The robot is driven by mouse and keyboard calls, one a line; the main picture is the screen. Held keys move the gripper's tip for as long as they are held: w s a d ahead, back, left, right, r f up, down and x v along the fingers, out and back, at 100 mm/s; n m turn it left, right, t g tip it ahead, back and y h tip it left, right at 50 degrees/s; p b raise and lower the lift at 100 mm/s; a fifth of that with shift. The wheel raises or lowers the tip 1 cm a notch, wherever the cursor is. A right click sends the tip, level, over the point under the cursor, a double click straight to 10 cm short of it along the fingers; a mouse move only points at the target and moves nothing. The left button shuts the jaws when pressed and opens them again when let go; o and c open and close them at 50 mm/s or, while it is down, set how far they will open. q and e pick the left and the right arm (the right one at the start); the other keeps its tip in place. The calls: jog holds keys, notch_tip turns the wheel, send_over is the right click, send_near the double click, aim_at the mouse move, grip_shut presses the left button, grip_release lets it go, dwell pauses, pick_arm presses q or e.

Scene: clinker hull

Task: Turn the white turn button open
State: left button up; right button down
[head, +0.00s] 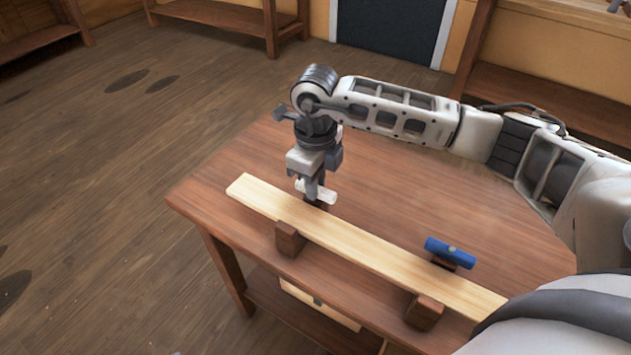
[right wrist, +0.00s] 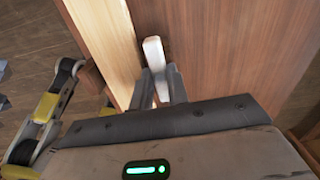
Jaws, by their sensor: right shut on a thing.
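The white turn button (head: 326,194) sits on a dark block on the table, beside the far edge of a pale plank (head: 345,240). My right gripper (head: 313,196) reaches down onto it from above and is shut on it. In the right wrist view the white turn button (right wrist: 153,55) stands out beyond the fingertips of my right gripper (right wrist: 161,88), slanting slightly from the plank's line. The gripper hides part of the button and its block. My left gripper is not in the head view.
A blue turn button (head: 450,252) sits on a dark block farther right along the plank. Two brown blocks (head: 290,239) (head: 423,312) stand at the plank's near edge. Shelves line the walls.

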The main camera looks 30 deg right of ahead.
jog(key=shift+r+m, duration=0.1)
jog(key=shift+m, duration=0.3)
jog(key=c, duration=1.4)
grip_release()
jog(key=shift+o, duration=0.2)
notch_tip(320, 180, up, 16)
jog(key=shift+b, duration=0.35)
